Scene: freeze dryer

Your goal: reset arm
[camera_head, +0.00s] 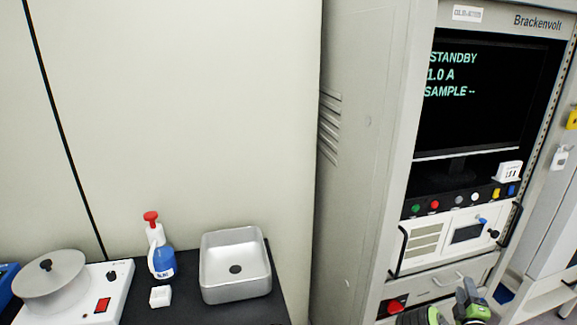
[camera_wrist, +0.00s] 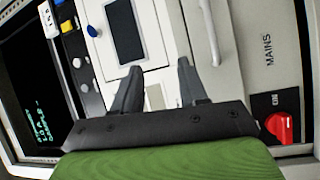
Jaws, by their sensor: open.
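My gripper (camera_wrist: 157,84) is open in the wrist view, with two dark fingers apart and nothing visible between them. It faces the white front panels of the instrument cabinet. In the head view, part of my green and black arm shows at the bottom right, in front of the cabinet (camera_head: 365,150). The fingertips cannot be made out there. The cabinet's screen (camera_head: 480,100) reads STANDBY, 1.0 A and SAMPLE --.
A red MAINS knob (camera_wrist: 279,127) is right of my gripper in the wrist view. A black bench at left holds a metal basin (camera_head: 236,290), a blue-and-white spray bottle (camera_head: 160,255), a small white block (camera_head: 160,296) and a white device with a round lid (camera_head: 48,272).

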